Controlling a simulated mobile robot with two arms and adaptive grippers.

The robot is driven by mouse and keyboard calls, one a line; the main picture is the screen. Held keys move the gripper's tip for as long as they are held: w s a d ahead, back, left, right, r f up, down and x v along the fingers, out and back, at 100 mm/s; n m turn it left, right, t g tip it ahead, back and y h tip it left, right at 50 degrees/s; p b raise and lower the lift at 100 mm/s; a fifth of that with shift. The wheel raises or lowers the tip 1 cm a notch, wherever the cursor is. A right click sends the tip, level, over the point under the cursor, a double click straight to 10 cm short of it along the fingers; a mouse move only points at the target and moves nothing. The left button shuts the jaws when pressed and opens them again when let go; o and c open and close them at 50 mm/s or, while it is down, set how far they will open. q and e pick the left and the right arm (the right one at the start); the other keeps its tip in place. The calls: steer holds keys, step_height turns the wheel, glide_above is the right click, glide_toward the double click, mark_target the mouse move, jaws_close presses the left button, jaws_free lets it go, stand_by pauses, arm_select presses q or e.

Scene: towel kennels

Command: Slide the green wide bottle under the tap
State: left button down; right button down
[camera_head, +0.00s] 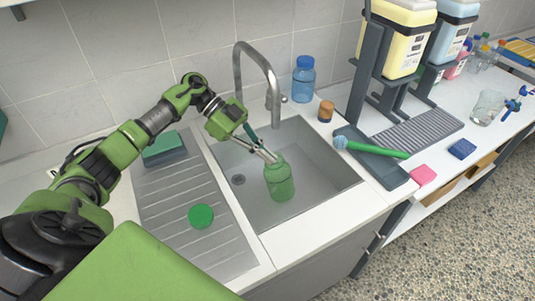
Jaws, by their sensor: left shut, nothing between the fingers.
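The green wide bottle (279,181) stands upright in the sink (325,182), near its front middle. It is translucent and has no cap on. The tap (258,62) rises behind the sink, its curved spout above the basin's back part. The bottle is in front of the spout and a little to the right of it. My left gripper (268,156) reaches in from the left. Its fingers are closed with nothing between them, and the tips are right by the bottle's upper left edge. I cannot tell whether they touch it. My right gripper is not in view.
A green round lid (201,216) lies on the ribbed drainboard (185,180), with a green sponge (164,148) behind it. A blue bottle (303,80) and an orange-capped jar (326,111) stand behind the sink. A green-handled brush (370,148) lies on the right.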

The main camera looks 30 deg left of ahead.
arm_select(q)
steer(key=shift+s+a+r+p, duration=0.1)
steer(key=shift+p, duration=0.35)
steer(key=shift+r, duration=0.1)
steer(key=shift+w+a, duration=0.1)
steer(key=shift+w, duration=0.1)
steer(key=shift+s+r+p, duration=0.1)
steer(key=shift+r+p, duration=0.1)
steer(key=shift+p, duration=0.4)
steer(key=a+b, duration=0.4)
steer(key=a, duration=0.7)
steer(key=d+y+p, duration=0.1)
steer(key=d+p, duration=0.3)
steer(key=d+y+p, duration=0.1)
steer(key=d+p, duration=0.3)
steer(key=d, duration=0.1)
steer(key=d+r+y+p, duration=0.1)
steer(key=d+y+p, duration=0.1)
steer(key=d+p, duration=0.2)
steer(key=shift+d+n, duration=0.3)
steer(key=shift+d, duration=0.35)
steer(key=shift+f+p, duration=0.55)
steer(key=shift+p, duration=0.05)
steer(key=shift+f, duration=0.4)
